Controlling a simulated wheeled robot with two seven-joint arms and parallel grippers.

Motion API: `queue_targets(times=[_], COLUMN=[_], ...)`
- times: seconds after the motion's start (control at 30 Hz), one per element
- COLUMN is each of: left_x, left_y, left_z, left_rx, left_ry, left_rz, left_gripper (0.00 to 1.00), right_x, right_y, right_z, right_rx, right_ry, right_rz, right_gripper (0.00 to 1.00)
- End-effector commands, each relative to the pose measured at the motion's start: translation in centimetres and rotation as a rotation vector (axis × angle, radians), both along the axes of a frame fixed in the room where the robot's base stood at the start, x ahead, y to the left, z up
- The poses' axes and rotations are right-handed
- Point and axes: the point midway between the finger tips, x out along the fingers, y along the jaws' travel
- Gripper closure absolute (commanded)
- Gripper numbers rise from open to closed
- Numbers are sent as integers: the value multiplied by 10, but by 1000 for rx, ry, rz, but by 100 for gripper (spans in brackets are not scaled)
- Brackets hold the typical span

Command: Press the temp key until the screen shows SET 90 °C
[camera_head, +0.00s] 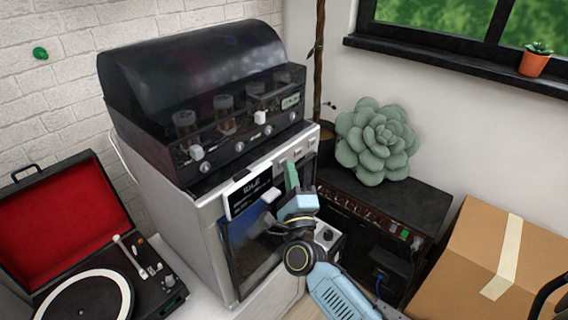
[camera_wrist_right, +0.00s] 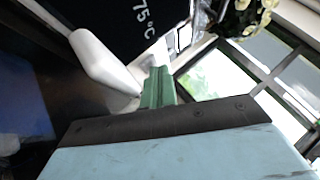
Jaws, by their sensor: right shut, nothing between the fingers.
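The screen (camera_head: 250,194) is a black panel on the front of a white machine (camera_head: 205,235). In the head view its top line seems to read IDLE, and the smaller line is too small to read. In the right wrist view the screen (camera_wrist_right: 112,22) shows 75 °C. Pale keys (camera_head: 297,150) sit in a row right of the screen; their labels are not legible, so I cannot tell which is temp. My right gripper (camera_head: 291,176) is shut and empty, its green fingertips in front of the key row. I cannot tell whether they touch a key. My left gripper is not in view.
A white handle (camera_head: 270,195) sticks out just below the screen, close to my right gripper. A dark cabinet (camera_head: 385,205) with a succulent-shaped cushion (camera_head: 376,142) stands to the right, beside a cardboard box (camera_head: 475,255). A record player (camera_head: 90,285) is at left.

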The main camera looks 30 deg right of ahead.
Motion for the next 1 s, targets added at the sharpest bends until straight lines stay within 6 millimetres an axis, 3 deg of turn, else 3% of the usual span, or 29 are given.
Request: queue_targets(times=[0.33, 0.67, 1.0], left_x=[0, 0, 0], left_y=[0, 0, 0], left_z=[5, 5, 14], left_rx=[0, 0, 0], left_ry=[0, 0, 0], left_rz=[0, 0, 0], left_gripper=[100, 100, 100], right_x=[-14, -15, -44], right_y=[-5, -6, -18], right_z=[1, 0, 1], right_rx=[-1, -1, -3], right_ry=[0, 0, 2], right_rz=[0, 0, 0], right_gripper=[100, 100, 100])
